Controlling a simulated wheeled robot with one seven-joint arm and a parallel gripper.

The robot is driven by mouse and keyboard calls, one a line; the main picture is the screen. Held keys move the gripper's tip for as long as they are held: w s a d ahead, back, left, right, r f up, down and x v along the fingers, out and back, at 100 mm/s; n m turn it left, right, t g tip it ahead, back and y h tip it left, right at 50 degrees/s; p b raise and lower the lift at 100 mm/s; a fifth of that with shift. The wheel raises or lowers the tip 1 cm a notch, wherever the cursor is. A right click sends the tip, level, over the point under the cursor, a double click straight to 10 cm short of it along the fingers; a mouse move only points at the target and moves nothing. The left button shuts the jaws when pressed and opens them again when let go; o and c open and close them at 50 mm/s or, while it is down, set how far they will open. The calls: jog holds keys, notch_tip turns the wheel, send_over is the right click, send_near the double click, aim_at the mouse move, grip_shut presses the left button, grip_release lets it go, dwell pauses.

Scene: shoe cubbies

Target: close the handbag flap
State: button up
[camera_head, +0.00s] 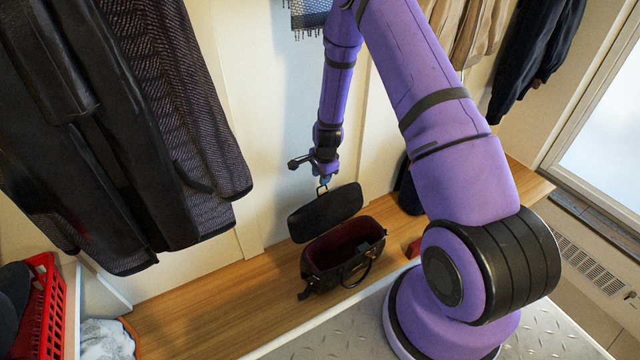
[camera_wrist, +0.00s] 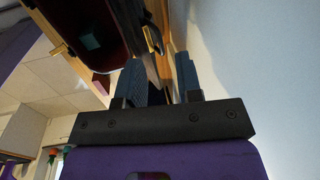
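The black handbag (camera_head: 345,262) stands on the wooden bench with its dark red inside showing. Its flap (camera_head: 325,212) is open and raised at the back, tilted toward the wall. A gold clasp (camera_head: 322,189) sits at the flap's upper edge and also shows in the wrist view (camera_wrist: 150,38). My gripper (camera_head: 324,181) is just above that edge, by the clasp. In the wrist view its two blue fingers (camera_wrist: 160,72) are apart, with the dark flap edge seen in or behind the gap. I cannot tell whether they touch it.
The wall is close behind the bag. Dark coats (camera_head: 120,130) hang at the left and more clothes hang at the back right. A red basket (camera_head: 42,310) is at the far left. A small red object (camera_head: 413,248) lies right of the bag. The bench (camera_head: 210,300) left of the bag is clear.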

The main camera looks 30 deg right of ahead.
jog(key=f, duration=0.4)
jog(key=shift+w+f, duration=0.15)
jog(key=shift+w, duration=0.2)
grip_shut()
